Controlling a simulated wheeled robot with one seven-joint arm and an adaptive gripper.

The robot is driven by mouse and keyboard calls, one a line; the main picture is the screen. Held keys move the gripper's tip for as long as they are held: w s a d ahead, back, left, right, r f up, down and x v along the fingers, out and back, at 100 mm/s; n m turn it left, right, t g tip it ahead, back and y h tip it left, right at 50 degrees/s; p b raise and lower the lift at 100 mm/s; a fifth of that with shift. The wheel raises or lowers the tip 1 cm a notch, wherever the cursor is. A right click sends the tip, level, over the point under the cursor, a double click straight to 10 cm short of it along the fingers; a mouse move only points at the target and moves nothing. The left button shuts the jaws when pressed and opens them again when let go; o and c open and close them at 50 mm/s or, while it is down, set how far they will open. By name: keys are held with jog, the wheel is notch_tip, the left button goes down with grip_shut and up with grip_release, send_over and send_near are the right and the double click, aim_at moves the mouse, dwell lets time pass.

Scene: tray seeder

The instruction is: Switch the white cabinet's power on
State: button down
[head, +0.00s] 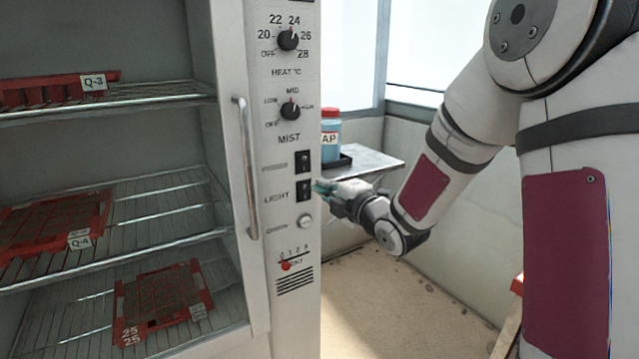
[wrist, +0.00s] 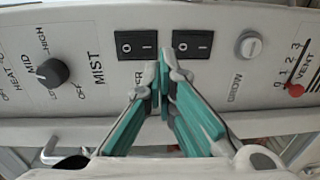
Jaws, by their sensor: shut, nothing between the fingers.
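The white cabinet (head: 262,20) stands at left, its control panel facing my gripper. Two black rocker switches sit between the MIST knob and a round button. The upper switch (head: 303,162) is the left one in the wrist view (wrist: 136,44); its label is partly covered there, ending in "ER". The lower switch (head: 304,191), beside LIGHT, is the right one in the wrist view (wrist: 193,43). Both carry O and I marks; which side is pressed is unclear. My gripper (head: 317,188) is shut and empty, its teal fingertips (wrist: 166,66) near the gap between the switches; contact cannot be told.
The heat knob (head: 288,40), mist knob (head: 290,111), round button (head: 305,221) and red vent slider (head: 286,266) share the panel. A vertical handle (head: 245,165) stands out left of it. A side table (head: 370,162) holds a blue red-capped bottle (head: 331,130) behind my gripper.

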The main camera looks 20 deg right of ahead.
jog(key=v, duration=0.6)
jog(key=shift+s+f, duration=0.4)
jog(key=shift+f, duration=0.2)
jog(key=shift+d, duration=0.1)
jog(key=s+d+m+g+h, duration=0.3)
jog(key=s+m+g+h, duration=0.3)
jog(key=s+m+g, duration=0.75)
jog(key=s+a+m+g+y, duration=0.1)
jog(key=s+a+m, duration=0.25)
jog(key=s, duration=1.15)
jog(key=s+a+m+g, duration=0.2)
jog(key=s+a+m, duration=0.15)
jog(key=s, duration=1.05)
notch_tip(320, 180, up, 26)
jog(key=d+t+p, duration=0.1)
jog(key=t+p, duration=0.3)
jog(key=p, duration=2.1)
jog(key=shift+f, duration=0.15)
